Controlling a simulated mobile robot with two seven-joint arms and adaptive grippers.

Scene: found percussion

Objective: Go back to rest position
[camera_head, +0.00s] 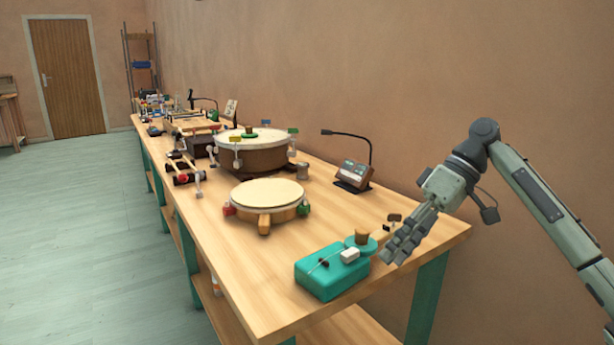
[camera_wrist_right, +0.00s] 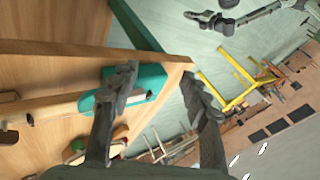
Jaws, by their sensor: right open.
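My right gripper (camera_head: 402,243) is open and empty, above the right front end of the wooden workbench (camera_head: 350,210). In the head view it is just right of a teal box (camera_head: 325,275) with a white block and a dark part on top. In the right wrist view, the open fingers of my right gripper (camera_wrist_right: 165,85) point toward the bench corner, and part of the teal box (camera_wrist_right: 150,78) shows behind one finger. My left gripper is not in view.
A small drum (camera_head: 268,195), a larger drum (camera_head: 255,145) and a microphone stand unit (camera_head: 354,175) stand on the bench. A round teal piece with a wooden knob (camera_head: 361,236) is beside the gripper. Floor (camera_head: 80,220) on the left is clear.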

